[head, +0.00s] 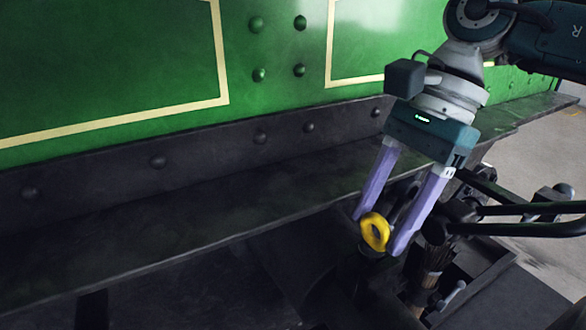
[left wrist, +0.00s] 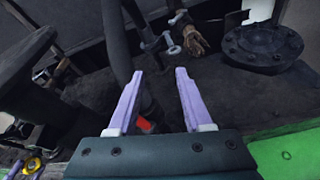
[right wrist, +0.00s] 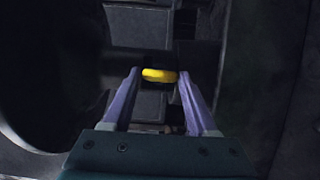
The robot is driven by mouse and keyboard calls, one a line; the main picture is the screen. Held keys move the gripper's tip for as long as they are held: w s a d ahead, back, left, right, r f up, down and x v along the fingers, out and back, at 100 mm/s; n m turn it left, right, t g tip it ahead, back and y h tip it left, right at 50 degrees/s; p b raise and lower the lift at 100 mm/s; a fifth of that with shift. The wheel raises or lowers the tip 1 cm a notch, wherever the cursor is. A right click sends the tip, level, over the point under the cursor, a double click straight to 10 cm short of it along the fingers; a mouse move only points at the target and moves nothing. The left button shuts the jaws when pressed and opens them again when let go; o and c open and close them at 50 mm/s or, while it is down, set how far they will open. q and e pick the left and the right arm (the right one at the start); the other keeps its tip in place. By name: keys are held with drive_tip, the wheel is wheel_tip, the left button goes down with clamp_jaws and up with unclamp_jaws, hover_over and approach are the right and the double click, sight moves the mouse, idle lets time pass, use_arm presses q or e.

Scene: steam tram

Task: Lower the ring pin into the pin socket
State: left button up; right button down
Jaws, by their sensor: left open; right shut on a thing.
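The ring pin's yellow ring (head: 367,226) is held between the fingertips of my right gripper (head: 377,235), in the lower right of the head view. The ring stands roughly upright; its pin shaft cannot be made out. In the right wrist view the ring (right wrist: 158,75) shows edge-on between the right fingertips. Dark metal lies just below the ring in the head view; I cannot tell the pin socket from it, or whether the pin touches it. My left gripper (left wrist: 159,72) is open and empty in the left wrist view and is out of the head view.
A green riveted panel (head: 285,100) rises behind a dark ledge (head: 150,235). Black bars (head: 530,210) and coupling parts (head: 435,258) crowd the right gripper's right side. In the left wrist view, a black round flanged part (left wrist: 262,42) stands ahead at the right.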

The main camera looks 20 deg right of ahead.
drive_tip(key=shift+f+b, duration=0.55)
drive_tip(key=shift+f, duration=0.05)
drive_tip(key=shift+c, duration=0.6)
unclamp_jaws()
drive_tip(key=shift+r, duration=0.1)
